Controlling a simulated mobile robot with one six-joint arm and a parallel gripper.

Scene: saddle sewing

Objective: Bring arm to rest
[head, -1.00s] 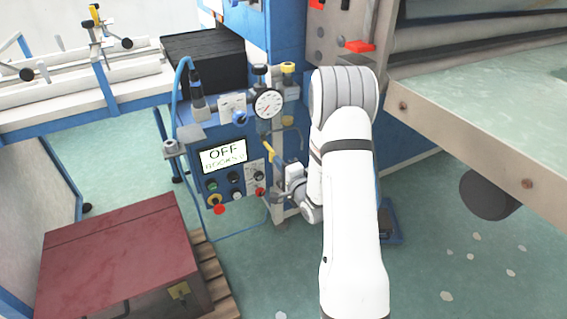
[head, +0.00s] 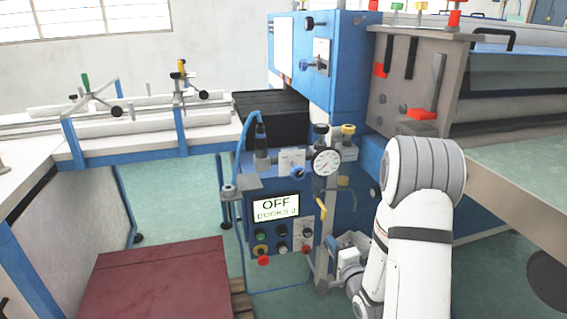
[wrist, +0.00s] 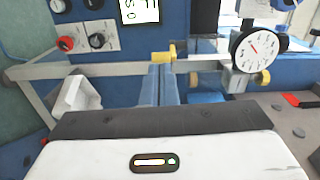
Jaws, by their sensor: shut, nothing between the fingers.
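My white arm stands at the right in the head view. My gripper (head: 334,281) is small and partly hidden there, low in front of the blue machine, just right of the control box. It looks shut, with nothing held. In the wrist view the white wrist housing fills the bottom. The control box (head: 290,228) shows OFF on its screen (head: 276,207), with a fainter line under it that begins like BOOKS. A yellow-handled lever (head: 321,208) is beside the box and also shows in the wrist view (wrist: 163,57). I cannot tell whether the gripper touches anything.
A round gauge (head: 326,162) stands above the box and shows in the wrist view (wrist: 258,50). A dark red chest (head: 155,280) lies front left. A black stack (head: 270,118) sits by the white roller table (head: 140,132). A grey-edged table (head: 530,215) stands at right. Green floor shows between.

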